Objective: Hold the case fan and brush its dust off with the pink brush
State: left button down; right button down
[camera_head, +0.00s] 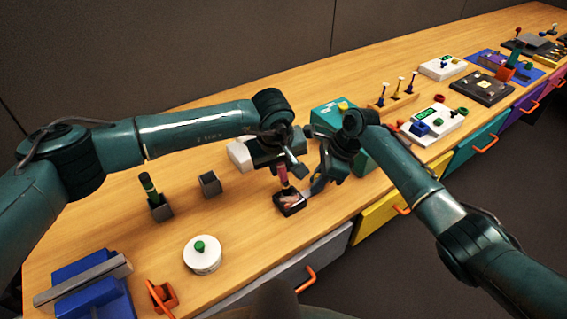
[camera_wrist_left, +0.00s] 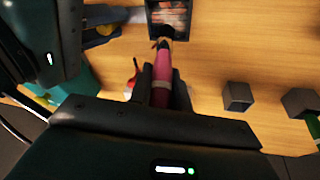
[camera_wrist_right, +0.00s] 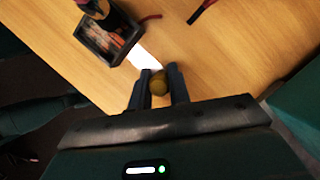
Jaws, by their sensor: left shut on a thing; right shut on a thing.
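My left gripper (camera_head: 286,166) is shut on the pink brush (camera_wrist_left: 161,92); in the head view the brush (camera_head: 283,178) points down. The brush's dark tip is at the edge of a small black square frame (camera_head: 291,205) with reddish-brown patches, which seems to be the case fan; it also shows in the left wrist view (camera_wrist_left: 152,20) and right wrist view (camera_wrist_right: 83,37). Whether the bristles touch it I cannot tell. My right gripper (camera_head: 321,184) is beside the frame, shut on a small olive-yellow round-ended piece (camera_wrist_right: 159,84). How this piece joins the frame is unclear.
Grey holders (camera_head: 209,185) stand to the left, one with a green-handled tool (camera_head: 149,187). A white round container (camera_head: 202,255) and a blue vise-like block (camera_head: 88,285) are at front left.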

aim_at(282, 183)
pick_arm(q)
jog(key=shift+s+a, duration=0.15)
jog(key=shift+a, duration=0.05)
jog(key=shift+s+a, duration=0.25)
jog(key=shift+a, duration=0.15)
jog(key=shift+s, duration=0.1)
dwell(0.3)
jog(key=shift+s+d, duration=0.35)
jog(key=shift+s, duration=0.1)
jog(key=shift+s, duration=0.15)
jog(key=shift+s+d+f, duration=0.1)
jog(key=shift+s+d, duration=0.2)
jog(key=shift+s, duration=0.05)
